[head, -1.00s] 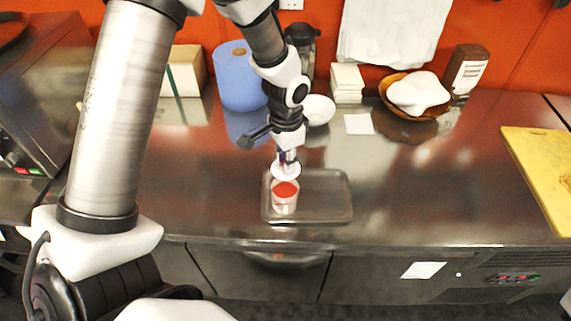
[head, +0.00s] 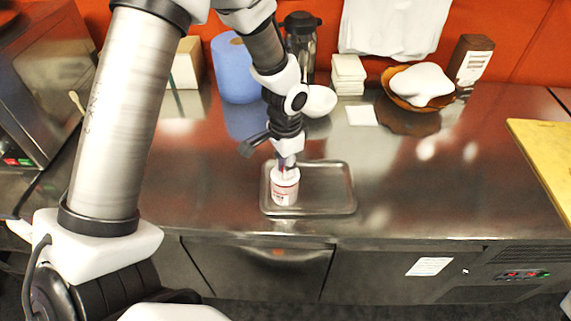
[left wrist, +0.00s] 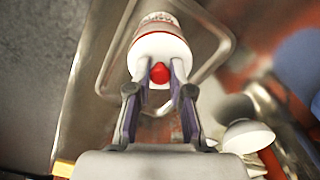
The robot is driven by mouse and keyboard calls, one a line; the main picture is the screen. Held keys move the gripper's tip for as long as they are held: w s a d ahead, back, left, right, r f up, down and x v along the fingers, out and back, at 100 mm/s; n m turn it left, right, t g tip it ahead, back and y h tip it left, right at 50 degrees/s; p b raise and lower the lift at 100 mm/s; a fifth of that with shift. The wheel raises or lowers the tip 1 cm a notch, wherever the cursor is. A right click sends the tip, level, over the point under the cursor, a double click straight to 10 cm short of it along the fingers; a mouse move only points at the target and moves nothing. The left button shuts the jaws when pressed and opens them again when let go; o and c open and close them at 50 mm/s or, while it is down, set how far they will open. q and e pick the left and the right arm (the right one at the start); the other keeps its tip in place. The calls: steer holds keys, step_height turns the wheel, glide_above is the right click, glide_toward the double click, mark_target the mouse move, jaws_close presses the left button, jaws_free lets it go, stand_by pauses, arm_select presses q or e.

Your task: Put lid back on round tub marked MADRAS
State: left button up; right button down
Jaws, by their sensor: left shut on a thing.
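The round white tub (head: 285,191) with red lettering, too small to read for certain, stands upright on the metal tray (head: 330,207). In the left wrist view the tub (left wrist: 157,19) shows at the top. The white lid (left wrist: 165,47), with a red knob (left wrist: 160,73), covers the tub's mouth; I cannot tell if it is fully seated. My left gripper (head: 286,167) is directly above the tub, pointing down. In the left wrist view its fingers (left wrist: 160,77) are shut on the lid's red knob. My right gripper is out of view.
Behind stand a blue paper roll (head: 237,70), a dark flask (head: 302,45), a white bowl (head: 321,101) and a stack of white napkins (head: 348,74). A brown bowl (head: 400,100) holds a white cloth-like heap. A yellow board (head: 545,160) lies right. The counter between is clear.

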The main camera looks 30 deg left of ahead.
arm_select(q)
steer(key=shift+r+p, duration=0.1)
steer(key=shift+p, duration=0.35)
stand_by(0.7)
steer(key=shift+s+f, duration=0.1)
steer(key=shift+f, duration=0.1)
stand_by(0.7)
steer(key=shift+p, duration=0.35)
stand_by(0.4)
steer(key=o, duration=1.4)
step_height(320, 180, up, 7)
steer(key=p, duration=0.6)
steer(key=shift+p, duration=0.35)
